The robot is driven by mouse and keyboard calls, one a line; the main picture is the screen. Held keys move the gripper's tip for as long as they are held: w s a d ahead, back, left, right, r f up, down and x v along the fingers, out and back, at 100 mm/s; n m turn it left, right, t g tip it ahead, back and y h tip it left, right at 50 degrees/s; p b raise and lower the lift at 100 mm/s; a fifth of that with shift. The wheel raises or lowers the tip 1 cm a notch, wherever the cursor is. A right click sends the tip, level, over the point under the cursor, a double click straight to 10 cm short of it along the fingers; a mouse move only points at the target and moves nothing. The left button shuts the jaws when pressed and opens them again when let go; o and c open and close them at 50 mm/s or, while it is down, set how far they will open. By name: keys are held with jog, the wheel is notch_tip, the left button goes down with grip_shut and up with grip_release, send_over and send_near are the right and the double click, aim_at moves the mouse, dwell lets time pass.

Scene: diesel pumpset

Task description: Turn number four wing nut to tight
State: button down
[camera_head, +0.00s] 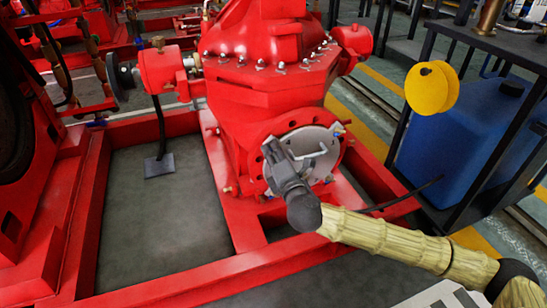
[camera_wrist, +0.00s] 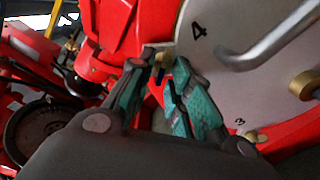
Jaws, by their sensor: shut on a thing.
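The round grey cover plate (camera_head: 318,143) sits on the front of the red pump housing and has a bent metal handle. In the wrist view the plate (camera_wrist: 235,85) carries a printed 4 near its upper left edge and a 3 lower down. The number four wing nut (camera_wrist: 161,60) is a small brass piece at the plate's rim beside the 4, partly hidden by the fingers. My gripper (camera_wrist: 163,66) is shut on it, one teal-padded finger on each side. In the head view my gripper (camera_head: 271,150) covers the plate's left edge, hiding this nut.
The handle (camera_wrist: 270,38) and a brass knob (camera_wrist: 305,85) stand out from the plate to the right of my fingers. Another brass nut (camera_wrist: 257,138) is near the 3. Red frame rails (camera_head: 215,265) surround the pump. A blue tank (camera_head: 462,135) stands at the right.

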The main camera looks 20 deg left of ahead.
jog(key=shift+r+m+b, duration=0.1)
jog(key=shift+m+b, duration=0.4)
jog(key=shift+m, duration=1)
jog(key=shift+r, duration=0.1)
jog(key=c, duration=1.7)
grip_release()
jog(key=shift+o, duration=0.2)
jog(key=v, duration=1.2)
jog(key=shift+r, duration=0.1)
